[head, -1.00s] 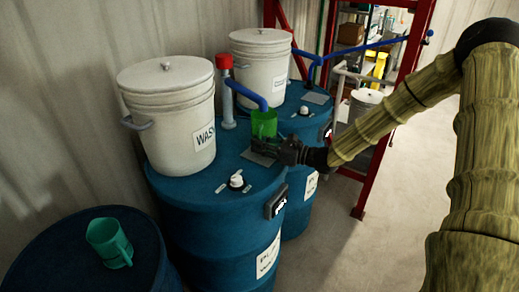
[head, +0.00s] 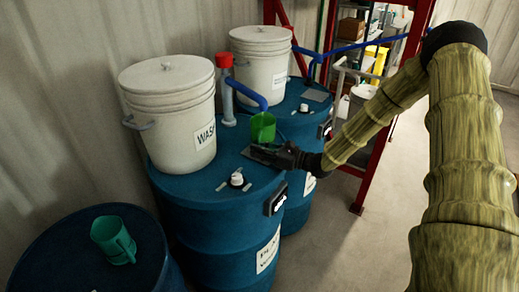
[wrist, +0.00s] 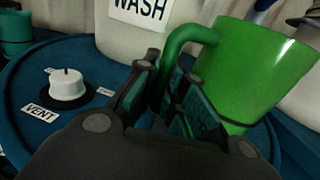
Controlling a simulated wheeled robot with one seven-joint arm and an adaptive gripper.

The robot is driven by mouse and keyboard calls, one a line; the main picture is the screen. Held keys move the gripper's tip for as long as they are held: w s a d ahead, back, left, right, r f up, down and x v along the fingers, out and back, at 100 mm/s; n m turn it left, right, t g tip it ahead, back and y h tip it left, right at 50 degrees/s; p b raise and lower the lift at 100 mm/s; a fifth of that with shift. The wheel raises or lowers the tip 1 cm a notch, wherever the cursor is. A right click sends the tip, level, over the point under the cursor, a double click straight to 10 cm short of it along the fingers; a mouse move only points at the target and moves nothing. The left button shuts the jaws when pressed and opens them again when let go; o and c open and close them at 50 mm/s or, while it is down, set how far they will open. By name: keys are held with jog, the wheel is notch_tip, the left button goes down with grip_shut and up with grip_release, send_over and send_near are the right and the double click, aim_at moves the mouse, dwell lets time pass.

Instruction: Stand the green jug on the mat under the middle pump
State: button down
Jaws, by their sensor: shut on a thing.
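The bright green jug (head: 262,127) is at the blue spout of the pump with the red cap (head: 226,90) on the middle blue drum, its mouth just below the spout end. My gripper (head: 266,149) is shut on the jug's handle; in the wrist view the fingers (wrist: 172,95) close around the handle of the green jug (wrist: 255,65), which looks somewhat tilted there. The grey mat (head: 248,153) lies on the drum top below, partly hidden by my gripper. I cannot tell whether the jug's base touches the mat.
A white WASH bucket (head: 168,115) stands left of the pump, another white bucket (head: 262,70) behind. A white vent cap (head: 237,179) is near the drum's front edge. A teal jug (head: 113,240) stands on the left drum. A red rack (head: 375,150) is at right.

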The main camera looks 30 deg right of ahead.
jog(key=shift+f, duration=0.1)
jog(key=c, duration=1.5)
grip_release()
jog(key=shift+r, duration=0.2)
jog(key=shift+s+d+f, duration=0.15)
jog(key=shift+s+d, duration=0.05)
jog(key=shift+d, duration=0.05)
jog(key=b+v, duration=0.3)
jog(key=v, duration=0.8)
jog(key=shift+s, duration=0.25)
jog(key=shift+d, duration=0.1)
